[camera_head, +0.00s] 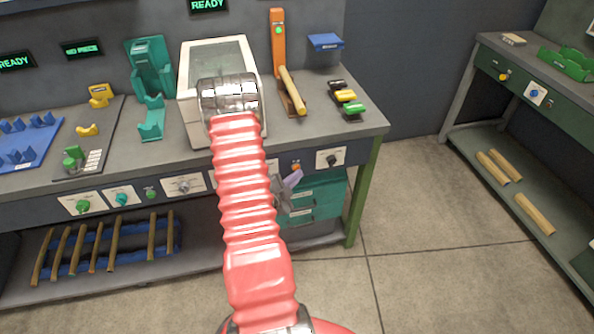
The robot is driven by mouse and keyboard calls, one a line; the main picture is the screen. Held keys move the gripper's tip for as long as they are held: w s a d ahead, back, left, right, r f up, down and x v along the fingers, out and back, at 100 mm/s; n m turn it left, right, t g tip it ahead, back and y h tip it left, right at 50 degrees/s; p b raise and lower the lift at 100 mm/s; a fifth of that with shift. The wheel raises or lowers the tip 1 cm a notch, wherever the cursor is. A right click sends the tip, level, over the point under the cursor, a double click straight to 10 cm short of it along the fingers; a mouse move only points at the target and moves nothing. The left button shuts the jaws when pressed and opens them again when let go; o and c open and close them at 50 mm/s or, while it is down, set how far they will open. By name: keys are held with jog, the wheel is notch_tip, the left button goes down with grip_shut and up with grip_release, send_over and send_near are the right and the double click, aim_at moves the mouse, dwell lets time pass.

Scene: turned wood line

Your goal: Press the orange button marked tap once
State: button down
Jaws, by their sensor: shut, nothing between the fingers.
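A small orange button (296,167) sits on the front panel of the left workbench, just left of a white plate with a black knob (332,159). Its marking is too small to read. My red arm reaches up across the middle of the picture and hides part of the panel. My gripper (294,176) shows right of the arm, its purple-grey end just below the orange button in the picture. It is shut with nothing held. I cannot tell whether it touches the button.
On the bench stand a white machine with a clear lid (185,90), an orange post with a wooden piece (292,90) and black, yellow and green blocks (345,96). Teal drawers (318,200) stand below. Floor between the benches is clear; a green bench (500,50) stands right.

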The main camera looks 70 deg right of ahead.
jog(key=shift+w+d, duration=0.15)
jog(key=shift+d, duration=0.2)
dwell(0.6)
jog(key=shift+a, duration=0.2)
jog(key=shift+s+a, duration=0.4)
jog(key=shift+a, duration=0.1)
dwell(0.4)
jog(key=shift+s+a, duration=0.4)
jog(key=shift+a, duration=0.35)
jog(key=shift+s+a, duration=0.45)
jog(key=shift+a, duration=0.25)
jog(key=shift+s+a, duration=0.4)
jog(key=shift+a, duration=0.35)
